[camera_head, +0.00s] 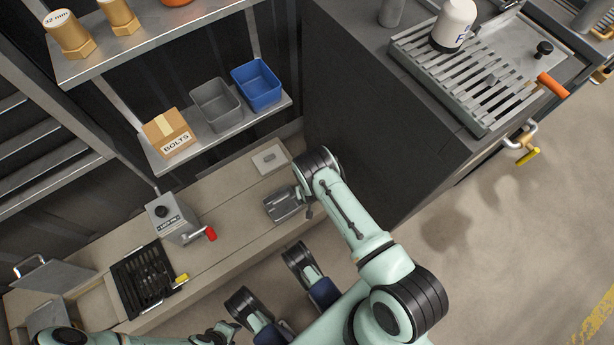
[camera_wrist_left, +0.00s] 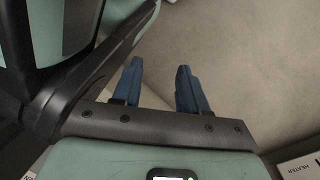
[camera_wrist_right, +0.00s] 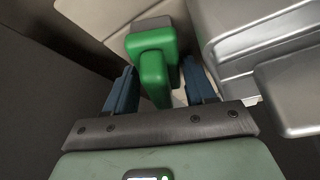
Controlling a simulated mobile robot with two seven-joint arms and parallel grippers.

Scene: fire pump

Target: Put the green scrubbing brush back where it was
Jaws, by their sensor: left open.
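The green scrubbing brush (camera_wrist_right: 153,62) shows in the right wrist view, with its block at the top and its handle pointing toward my gripper. My right gripper (camera_wrist_right: 160,88) has its two blue fingers apart, one on each side of the brush handle; I cannot tell whether they touch it. In the head view the brush is hidden by my right wrist, which is over the low bench (camera_head: 232,215) beside a grey metal container (camera_head: 284,204). My left gripper (camera_wrist_left: 160,82) is open and empty in the left wrist view, with bare floor beyond its fingers.
The grey container (camera_wrist_right: 270,50) is close to the right finger in the right wrist view. A pale plate (camera_head: 270,157) lies behind it on the bench. A red-handled box (camera_head: 175,220) and a black grate (camera_head: 142,278) are leftward. The shelf (camera_head: 222,133) and dark cabinet (camera_head: 350,110) flank my right arm.

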